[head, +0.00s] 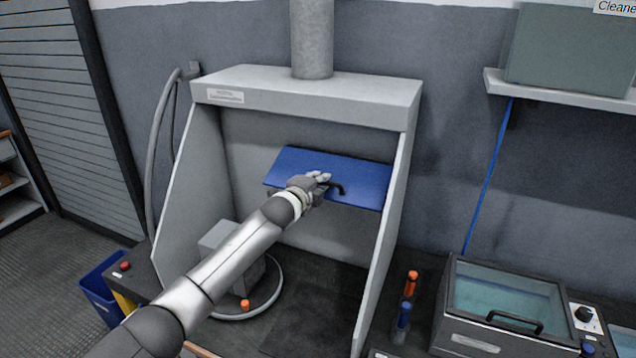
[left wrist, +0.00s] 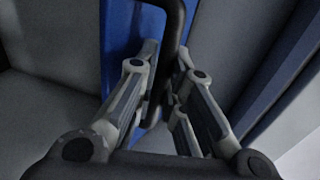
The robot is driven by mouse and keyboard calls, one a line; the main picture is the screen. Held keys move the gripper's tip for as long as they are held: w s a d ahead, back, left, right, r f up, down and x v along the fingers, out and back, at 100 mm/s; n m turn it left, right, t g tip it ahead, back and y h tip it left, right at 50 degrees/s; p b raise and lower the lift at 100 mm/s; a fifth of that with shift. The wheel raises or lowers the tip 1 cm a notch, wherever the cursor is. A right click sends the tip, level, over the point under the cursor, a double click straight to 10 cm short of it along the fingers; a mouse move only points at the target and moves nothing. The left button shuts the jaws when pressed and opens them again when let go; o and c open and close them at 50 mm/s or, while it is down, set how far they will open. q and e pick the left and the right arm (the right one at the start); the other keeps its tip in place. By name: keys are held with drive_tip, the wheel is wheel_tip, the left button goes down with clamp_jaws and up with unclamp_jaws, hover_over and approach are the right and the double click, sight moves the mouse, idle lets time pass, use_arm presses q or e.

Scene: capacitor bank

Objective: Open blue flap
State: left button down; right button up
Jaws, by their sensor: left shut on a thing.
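The blue flap (head: 345,172) is a flat panel inside the grey hood, tilted out from the hood's back wall. A black handle (head: 338,188) is fixed on its face. My left gripper (head: 322,184) is at the flap, shut on the black handle. In the left wrist view, the fingers of my left gripper (left wrist: 164,100) stand on both sides of the dark handle bar (left wrist: 172,30). Part of the blue flap (left wrist: 122,35) shows behind them. My right gripper is not in view.
The grey hood (head: 390,90) has side walls left and right of my arm. A grey box-shaped device (head: 225,240) stands on the hood floor. A glass-lidded machine (head: 505,300) and orange- and blue-capped bottles (head: 411,285) stand at the right. A blue bin (head: 98,290) is at the left.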

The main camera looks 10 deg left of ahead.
use_arm(q)
drive_tip(key=shift+r, duration=0.15)
drive_tip(key=c, duration=2)
unclamp_jaws()
drive_tip(key=o, duration=0.5)
drive_tip(key=shift+w+d+f, duration=0.1)
drive_tip(key=shift+w+f, duration=0.05)
drive_tip(key=shift+f, duration=0.05)
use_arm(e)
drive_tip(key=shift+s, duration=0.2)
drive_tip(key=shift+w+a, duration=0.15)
use_arm(q)
drive_tip(key=shift+s, duration=0.45)
drive_tip(key=v, duration=1.1)
drive_tip(key=shift+s, duration=0.1)
